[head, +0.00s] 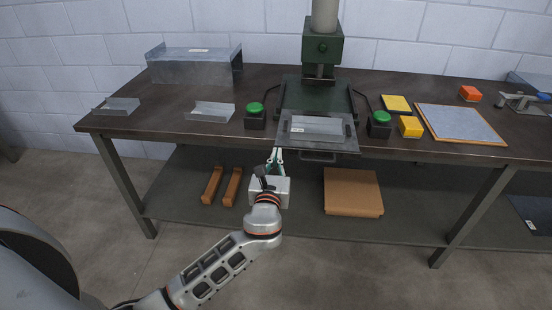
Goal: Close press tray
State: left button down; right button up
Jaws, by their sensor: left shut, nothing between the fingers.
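The press (323,60) stands at the back middle of the workbench, dark green with a grey column. Its dark tray (340,143) is pulled out toward me and reaches past the bench's front edge. A shiny metal sheet piece (317,127) lies in the tray. A handle (318,157) shows under the tray's front edge. My left gripper (275,154) is shut and empty, just below and left of the tray's front left corner. I cannot tell whether it touches the tray. My right gripper is not in view.
Green buttons on dark boxes stand left (255,109) and right (380,118) of the press. Metal channels (210,112) lie to the left. Yellow blocks (410,127) and a framed board (459,123) lie to the right. A lower shelf (290,210) holds a cardboard box (352,192).

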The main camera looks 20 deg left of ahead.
aim_at(283, 122)
pick_arm(q)
jog(key=x, duration=0.7)
jog(key=b+x, duration=0.1)
jog(key=x, duration=0.6)
jog(key=shift+w+f, duration=0.2)
jog(key=b+x, duration=0.1)
jog(key=x, duration=0.2)
jog(key=shift+w+a, duration=0.15)
jog(key=shift+w, duration=0.1)
jog(key=shift+w+a+b, duration=0.1)
jog(key=shift+w+b, duration=0.25)
jog(key=shift+w, duration=0.2)
jog(key=shift+r, duration=0.1)
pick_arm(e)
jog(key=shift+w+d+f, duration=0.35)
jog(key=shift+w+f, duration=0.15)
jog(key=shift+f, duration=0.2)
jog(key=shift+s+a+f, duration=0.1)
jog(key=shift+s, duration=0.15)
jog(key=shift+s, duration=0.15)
